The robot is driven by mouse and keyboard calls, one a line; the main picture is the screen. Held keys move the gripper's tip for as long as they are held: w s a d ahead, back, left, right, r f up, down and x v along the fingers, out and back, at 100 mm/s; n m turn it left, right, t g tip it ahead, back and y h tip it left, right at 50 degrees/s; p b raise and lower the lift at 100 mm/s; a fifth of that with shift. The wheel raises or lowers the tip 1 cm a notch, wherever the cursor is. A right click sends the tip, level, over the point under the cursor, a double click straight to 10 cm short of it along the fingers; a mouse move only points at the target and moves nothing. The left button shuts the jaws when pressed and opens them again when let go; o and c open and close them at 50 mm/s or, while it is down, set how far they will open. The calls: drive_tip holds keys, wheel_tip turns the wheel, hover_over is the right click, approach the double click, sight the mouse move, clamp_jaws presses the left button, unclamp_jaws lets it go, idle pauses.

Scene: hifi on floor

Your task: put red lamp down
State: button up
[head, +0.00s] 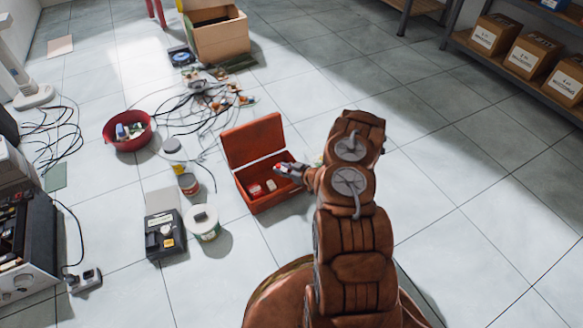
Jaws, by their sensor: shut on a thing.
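My gripper (284,169) reaches in from the right over the open orange-red box (240,197). It is shut on a small red thing, most likely the red lamp (278,167), of which only a little shows at the fingertips. The held thing is over the box's right part; its height above the box floor is hard to tell. Inside the box lie small red and whitish items (255,189). The box lid (252,140) stands open at the back. My arm hides the floor to the right of the box.
Left of the box stand a white tub (202,222), a black device (164,234) and small jars (188,183). A red bowl (128,130) and tangled cables (200,105) lie farther back. Shelves with cartons (497,35) line the right. The tiled floor at right is clear.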

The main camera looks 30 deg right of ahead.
drive_tip(key=w+d+f+b, duration=0.1)
drive_tip(key=d, duration=0.1)
drive_tip(key=w+d+f+b, duration=0.1)
drive_tip(key=d+f+b, duration=0.1)
drive_tip(key=d, duration=0.1)
drive_tip(key=w+d+f+b, duration=0.1)
drive_tip(key=d+b, duration=0.1)
drive_tip(key=shift+w+d+f, duration=0.2)
drive_tip(key=shift+w, duration=0.1)
drive_tip(key=shift+d+f+p, duration=0.1)
drive_tip(key=shift+f+p, duration=0.25)
drive_tip(key=shift+f, duration=0.05)
